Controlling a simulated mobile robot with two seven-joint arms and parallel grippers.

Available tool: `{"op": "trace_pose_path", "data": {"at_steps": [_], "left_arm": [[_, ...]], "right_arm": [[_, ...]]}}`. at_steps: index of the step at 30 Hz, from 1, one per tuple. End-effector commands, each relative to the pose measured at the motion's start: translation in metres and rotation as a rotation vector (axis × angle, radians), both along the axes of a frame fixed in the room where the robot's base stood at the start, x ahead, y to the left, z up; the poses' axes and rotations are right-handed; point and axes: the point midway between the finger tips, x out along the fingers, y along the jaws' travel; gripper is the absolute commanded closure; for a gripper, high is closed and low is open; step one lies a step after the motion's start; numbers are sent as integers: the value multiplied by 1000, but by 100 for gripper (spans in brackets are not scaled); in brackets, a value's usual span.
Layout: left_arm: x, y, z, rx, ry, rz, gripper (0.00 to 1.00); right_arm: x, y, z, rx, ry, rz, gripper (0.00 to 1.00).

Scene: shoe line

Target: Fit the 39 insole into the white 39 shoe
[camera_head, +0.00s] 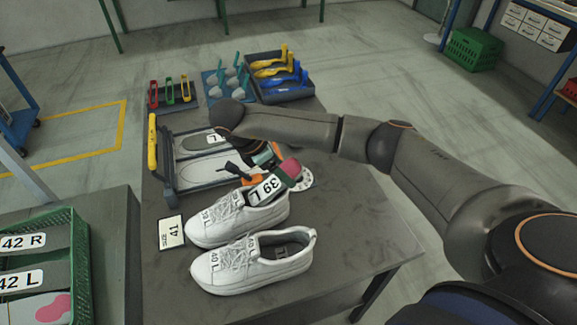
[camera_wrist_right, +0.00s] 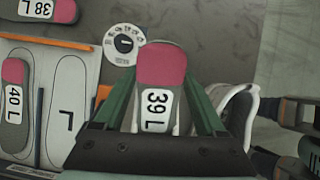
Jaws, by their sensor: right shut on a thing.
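My right gripper (camera_head: 262,168) is shut on the 39 L insole (camera_head: 266,189), a grey insole with a white label and a pinkish-red heel. In the wrist view the insole (camera_wrist_right: 159,95) sits between the green fingers (camera_wrist_right: 160,108). It is held tilted above the opening of the rear white shoe (camera_head: 245,222); I cannot tell if it touches. That shoe's label is too small to read surely. A second white shoe (camera_head: 255,268), its label apparently 40, stands in front with its opening visible. Part of a white shoe (camera_wrist_right: 238,112) shows beside the gripper. My left gripper is not in view.
A tray (camera_head: 176,183) with insole outlines lies behind the shoes. A round dial (camera_wrist_right: 124,43) sits near the insole. A green crate (camera_head: 78,262) of 42 insoles stands left. The table's right front is clear.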

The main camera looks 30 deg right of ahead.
Motion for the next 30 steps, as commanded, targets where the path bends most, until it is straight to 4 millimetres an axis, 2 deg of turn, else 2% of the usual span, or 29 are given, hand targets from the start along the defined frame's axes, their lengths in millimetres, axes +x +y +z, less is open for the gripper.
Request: {"op": "trace_pose_path", "data": {"at_steps": [27,30], "left_arm": [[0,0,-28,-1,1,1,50],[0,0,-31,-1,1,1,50]], "right_arm": [[9,60,-23,71,-11,0,81],[8,58,-31,109,-16,-1,81]]}}
